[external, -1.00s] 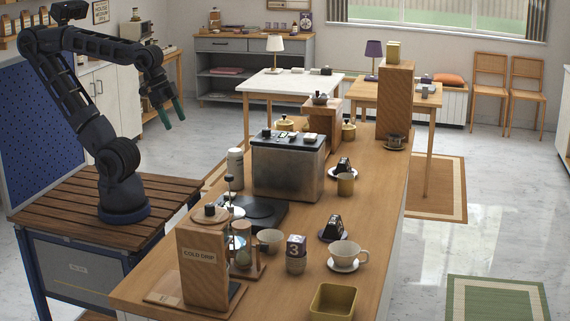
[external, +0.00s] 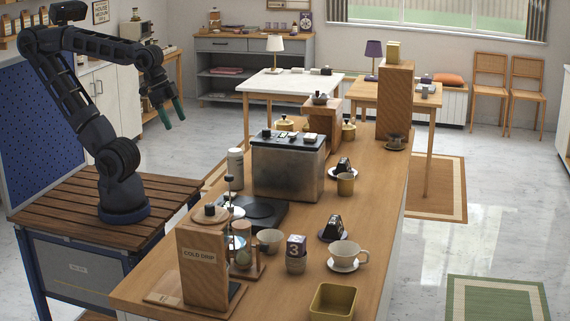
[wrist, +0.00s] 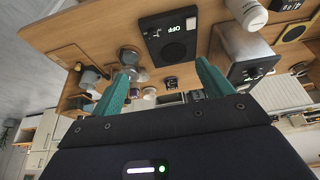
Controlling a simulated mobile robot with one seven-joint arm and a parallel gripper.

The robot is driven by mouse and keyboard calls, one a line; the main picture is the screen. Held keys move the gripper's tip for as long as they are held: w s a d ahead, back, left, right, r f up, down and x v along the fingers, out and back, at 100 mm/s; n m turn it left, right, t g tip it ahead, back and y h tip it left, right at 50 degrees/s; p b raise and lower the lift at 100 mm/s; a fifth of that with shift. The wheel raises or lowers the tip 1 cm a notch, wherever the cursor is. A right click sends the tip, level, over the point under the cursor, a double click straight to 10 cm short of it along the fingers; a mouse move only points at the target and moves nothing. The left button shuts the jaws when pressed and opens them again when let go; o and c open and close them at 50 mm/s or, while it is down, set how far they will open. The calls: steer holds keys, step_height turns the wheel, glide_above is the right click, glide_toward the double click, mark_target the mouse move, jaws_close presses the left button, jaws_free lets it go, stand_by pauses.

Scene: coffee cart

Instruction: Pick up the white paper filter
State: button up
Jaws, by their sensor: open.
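I cannot pick out the white paper filter for certain. A small pale round shape (external: 234,212) shows behind the cold drip stand (external: 204,262) in the external view, partly hidden by it; I cannot tell whether it is the filter. My gripper (external: 172,112) hangs in the air to the left of the counter, well above it, with its green fingers apart and nothing between them. In the wrist view my gripper (wrist: 162,75) is open and empty, with the tilted counter beyond it.
The wooden counter (external: 375,215) holds a metal machine (external: 287,168), a black scale (external: 262,213), a white cup (external: 347,254), a yellow tray (external: 333,301) and a numbered cube (external: 296,246). A pale canister (external: 235,168) stands left of the machine. The air around my gripper is clear.

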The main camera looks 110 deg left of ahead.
steer(key=shift+o, duration=0.4)
steer(key=shift+o, duration=0.8)
steer(key=shift+w, duration=0.1)
